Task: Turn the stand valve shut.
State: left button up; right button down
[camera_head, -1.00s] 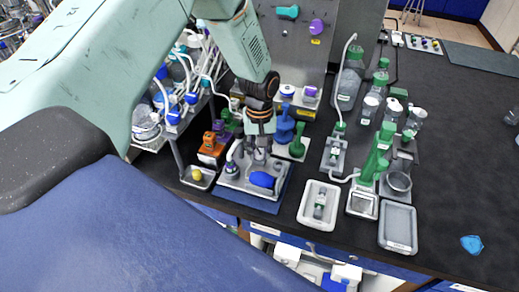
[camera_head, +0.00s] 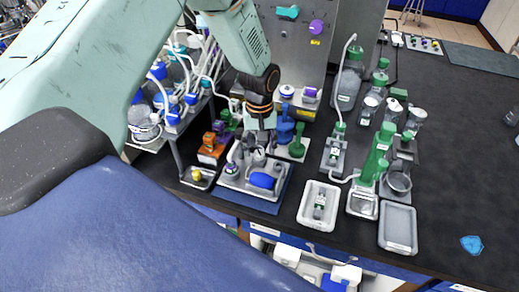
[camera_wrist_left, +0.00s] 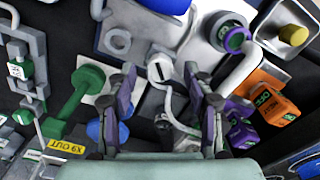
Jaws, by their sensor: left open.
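A small pale round knob with a dark slot across its top (camera_wrist_left: 160,68), probably the stand valve, lies between my left fingertips in the left wrist view. My left gripper (camera_wrist_left: 161,82) is open, with one finger on each side of the knob and no clear contact. In the head view the left gripper (camera_head: 258,136) points down over the grey stand (camera_head: 233,182), which carries a blue cylinder (camera_head: 262,180). The knob is hard to make out there. My right gripper is not in view.
Green (camera_head: 298,145) and blue (camera_head: 285,126) handled parts stand close behind the stand. An orange block (camera_head: 209,154) and a small tray with a yellow knob (camera_head: 196,174) are to its left. White trays (camera_head: 306,218) stand right. The far-right bench is mostly clear.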

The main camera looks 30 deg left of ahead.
aim_at(259, 152)
pick_arm(q)
notch_tip(259, 152, up, 10)
jog(key=shift+r, duration=0.2)
dwell(0.3)
notch_tip(259, 152, down, 12)
jog(key=p, duration=0.2)
jog(key=shift+w+a+p, duration=0.1)
jog(key=shift+w+p, duration=0.05)
jog(key=shift+p, duration=0.15)
jog(key=shift+f, duration=0.1)
grip_shut()
dwell(0.6)
